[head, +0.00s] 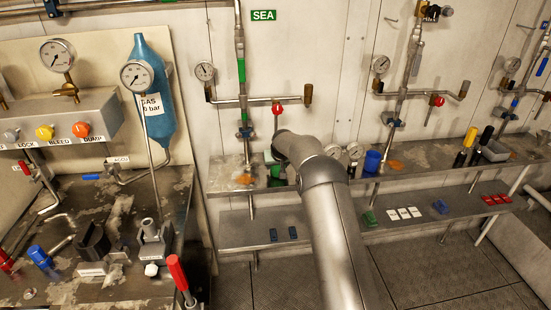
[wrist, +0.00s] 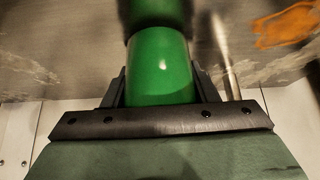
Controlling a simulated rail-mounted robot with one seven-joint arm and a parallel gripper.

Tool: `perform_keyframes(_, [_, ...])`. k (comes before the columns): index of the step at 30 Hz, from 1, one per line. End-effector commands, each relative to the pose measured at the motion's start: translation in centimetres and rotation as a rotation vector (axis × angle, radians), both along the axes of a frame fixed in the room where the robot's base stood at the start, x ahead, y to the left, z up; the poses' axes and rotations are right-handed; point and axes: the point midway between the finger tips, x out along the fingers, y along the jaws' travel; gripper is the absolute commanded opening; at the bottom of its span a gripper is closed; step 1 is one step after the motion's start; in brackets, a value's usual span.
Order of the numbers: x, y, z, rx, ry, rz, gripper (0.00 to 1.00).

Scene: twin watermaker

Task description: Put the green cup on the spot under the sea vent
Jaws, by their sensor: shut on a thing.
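The green cup (wrist: 160,72) fills the middle of the wrist view, between the fingers of my gripper (wrist: 172,86). The gripper is shut on it. A darker green shape continues above the cup there, and I cannot tell whether it is a reflection. In the head view a bit of green (head: 271,158) shows beside my arm's end, which hides most of the gripper and cup. The sea pipework, below the green SEA sign (head: 263,15), has a brown-ended outlet (head: 307,95) on its right. An orange patch (head: 245,179) lies on the shelf to the left; I cannot tell whether it is the spot.
A steel shelf (head: 430,153) runs along the wall, with a blue cup (head: 372,161) to the right of my arm and dark bottles farther right. A lower shelf (head: 345,229) carries coloured blocks. Thin vertical pipes and small gauges stand close around my arm's end.

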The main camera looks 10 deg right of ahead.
Motion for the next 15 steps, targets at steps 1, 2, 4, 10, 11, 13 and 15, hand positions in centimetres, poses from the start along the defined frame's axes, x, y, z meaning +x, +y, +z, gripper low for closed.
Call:
perform_keyframes(1, [0.2, 0.0, 0.0, 0.000, -0.001, 0.000, 0.32])
perform_keyframes(2, [0.3, 0.0, 0.0, 0.000, 0.000, 0.000, 0.32])
perform_keyframes(4, [0.8, 0.0, 0.0, 0.000, -0.001, 0.000, 0.32])
perform_keyframes(10, [3.0, 0.1, 0.0, -0.001, 0.000, 0.001, 0.32])
perform_keyframes(11, [3.2, 0.1, 0.0, -0.001, -0.002, 0.001, 0.32])
perform_keyframes(13, [3.7, 0.1, 0.1, -0.001, -0.001, 0.001, 0.32])
perform_keyframes(15, [3.9, 0.1, 0.0, 0.000, -0.001, 0.000, 0.32])
